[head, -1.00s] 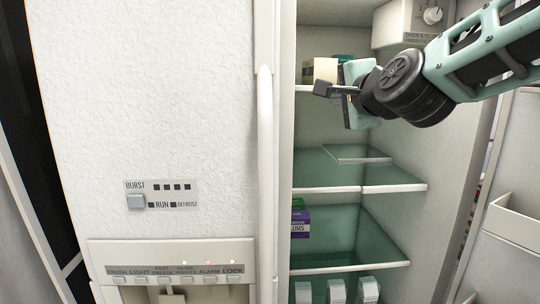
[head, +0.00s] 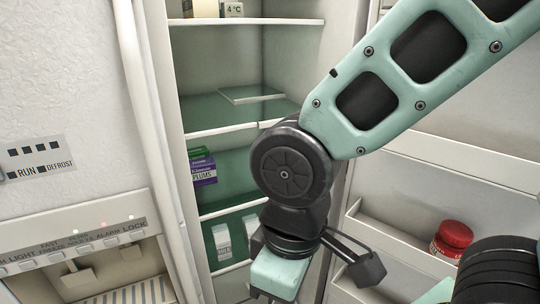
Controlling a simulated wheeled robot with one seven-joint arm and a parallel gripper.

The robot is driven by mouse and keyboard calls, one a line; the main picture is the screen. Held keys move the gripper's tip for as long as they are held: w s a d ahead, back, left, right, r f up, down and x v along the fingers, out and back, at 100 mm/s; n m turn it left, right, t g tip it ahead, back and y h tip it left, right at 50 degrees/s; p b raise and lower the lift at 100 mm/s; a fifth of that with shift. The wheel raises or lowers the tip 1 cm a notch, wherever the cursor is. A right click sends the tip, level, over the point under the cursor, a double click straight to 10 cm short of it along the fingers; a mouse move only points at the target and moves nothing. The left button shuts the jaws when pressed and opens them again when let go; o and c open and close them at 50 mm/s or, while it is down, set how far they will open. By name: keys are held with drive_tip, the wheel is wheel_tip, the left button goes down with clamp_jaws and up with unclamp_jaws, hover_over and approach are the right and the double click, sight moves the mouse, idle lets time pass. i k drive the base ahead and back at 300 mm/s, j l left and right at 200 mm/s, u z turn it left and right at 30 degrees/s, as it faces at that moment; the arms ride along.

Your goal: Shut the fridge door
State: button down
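The fridge (head: 240,52) stands open, its green-tinted shelves showing in the middle of the head view. The open fridge door (head: 450,150) is on the right, its inner side with pale door bins facing me. My arm reaches in from the upper right and crosses in front of the opening. My gripper (head: 318,283) hangs low between the shelves and the door bins. Its fingers look spread apart with nothing seen between them, and it appears apart from the door. The door's outer edge is out of view.
The closed left door with dispenser panel (head: 75,235) and a long white handle (head: 140,100) is at left. A purple box (head: 202,170) sits on a shelf. A red-lidded jar (head: 452,238) stands in a door bin. Glass shelf edges lie close behind my arm.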

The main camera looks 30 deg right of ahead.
sight(474, 160)
drive_tip(key=k, duration=0.6)
drive_tip(key=l+u, duration=0.1)
drive_tip(key=u, duration=0.85)
drive_tip(key=k+u, duration=0.1)
drive_tip(key=u, duration=0.4)
drive_tip(key=k+l, duration=0.45)
drive_tip(key=l, duration=0.2)
drive_tip(key=k+l, duration=0.4)
drive_tip(key=l, duration=0.2)
drive_tip(key=k+l, duration=0.45)
drive_tip(key=l, duration=0.2)
drive_tip(key=k+l, duration=0.45)
drive_tip(key=l, duration=0.15)
drive_tip(key=k+l, duration=0.45)
drive_tip(key=l, duration=0.2)
drive_tip(key=k+l, duration=0.4)
drive_tip(key=l, duration=0.25)
drive_tip(key=k+l+u, duration=0.1)
drive_tip(key=l, duration=0.2)
drive_tip(key=i+l+u, duration=0.25)
drive_tip(key=i+l, duration=0.15)
